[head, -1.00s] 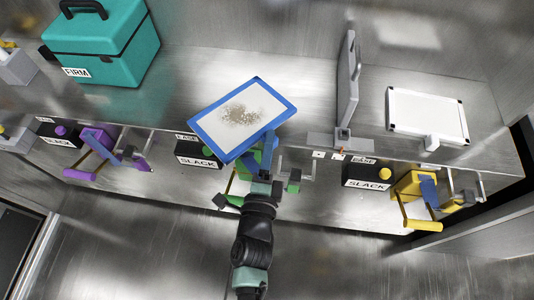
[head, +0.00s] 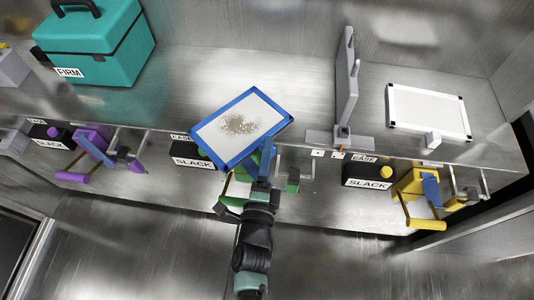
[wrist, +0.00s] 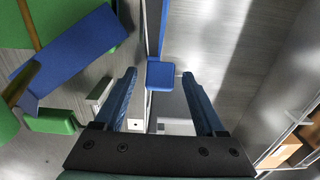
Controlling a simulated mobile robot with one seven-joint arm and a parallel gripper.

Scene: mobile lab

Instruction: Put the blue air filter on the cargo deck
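The blue air filter (head: 282,107) is a flat panel with a blue frame and a white, dirt-speckled face. In the head view it lies tilted across the front edge of the bench, above a green clamp. My gripper (head: 264,165) is at its lower right edge, partly hidden by my own arm. In the wrist view a small blue tab (wrist: 160,75), apparently the filter's, lies between the dark blue fingers of my gripper (wrist: 160,76). The fingers are apart, with a visible gap on both sides of the tab. I cannot identify the cargo deck in these views.
The metal bench (head: 220,65) holds a teal case (head: 105,50), a grey upright fixture (head: 347,85) and a white panel (head: 428,110). The green clamp also shows close at left in the wrist view (wrist: 90,38). Purple (head: 90,145) and yellow (head: 415,190) clamps line the bench front.

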